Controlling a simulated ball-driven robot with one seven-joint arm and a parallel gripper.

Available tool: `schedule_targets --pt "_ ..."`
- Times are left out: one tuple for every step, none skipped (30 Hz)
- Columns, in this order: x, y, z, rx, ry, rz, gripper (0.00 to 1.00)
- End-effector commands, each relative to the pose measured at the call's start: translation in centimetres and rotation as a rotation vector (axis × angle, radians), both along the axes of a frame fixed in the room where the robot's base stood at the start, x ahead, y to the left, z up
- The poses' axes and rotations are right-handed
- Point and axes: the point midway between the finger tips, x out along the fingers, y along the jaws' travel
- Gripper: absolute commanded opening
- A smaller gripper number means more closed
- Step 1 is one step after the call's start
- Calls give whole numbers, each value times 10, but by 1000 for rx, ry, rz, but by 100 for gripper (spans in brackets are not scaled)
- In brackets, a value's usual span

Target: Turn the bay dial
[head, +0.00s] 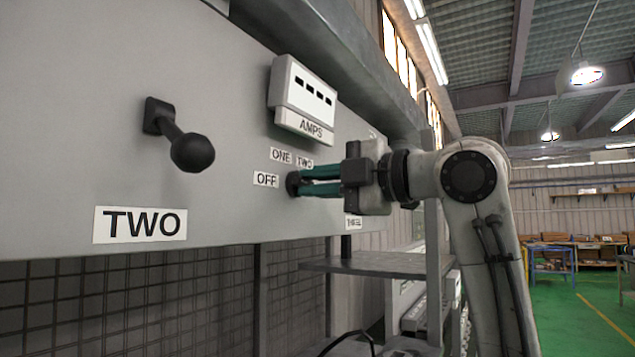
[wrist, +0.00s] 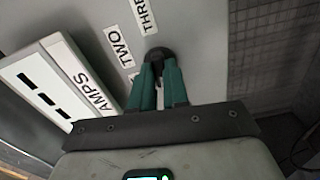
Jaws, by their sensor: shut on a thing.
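The bay dial (head: 292,184) is a small dark knob on the grey panel, with labels OFF, ONE, TWO and THREE around it. In the wrist view the dial (wrist: 158,54) shows as a dark round shape just past the fingertips. My gripper (head: 302,181) reaches the panel from the right, its green fingers closed on the dial. In the wrist view my gripper (wrist: 157,66) has both fingers close together at the dial. The fingers hide part of the knob, so its pointing direction cannot be told.
A white AMPS meter (head: 303,95) juts out above the dial. A lever with a black ball (head: 193,153) sticks out of the panel to the left, above a TWO sign (head: 140,225). A grey shelf (head: 375,263) lies below my gripper. Open green floor is at the right.

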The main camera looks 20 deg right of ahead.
Motion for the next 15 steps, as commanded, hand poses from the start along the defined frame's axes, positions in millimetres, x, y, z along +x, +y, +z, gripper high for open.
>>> schedule_targets --pt "1 0 -1 24 23 -1 0" --pt "1 0 -2 41 36 0 0" --pt "1 0 -2 67 55 0 0" --pt "1 0 -2 87 69 0 0" --pt "1 0 -2 108 85 0 0" --pt "1 0 -2 137 106 0 0" --pt "1 0 -2 160 123 0 0" --pt "1 0 -1 184 139 0 0" --pt "1 0 -1 215 161 0 0" --pt "1 0 -1 238 178 0 0" --pt "1 0 -1 260 195 0 0" --pt "1 0 -1 291 218 0 0" --pt "1 0 -1 314 235 0 0" --pt "1 0 -1 336 252 0 0" --pt "1 0 -1 367 274 0 0"
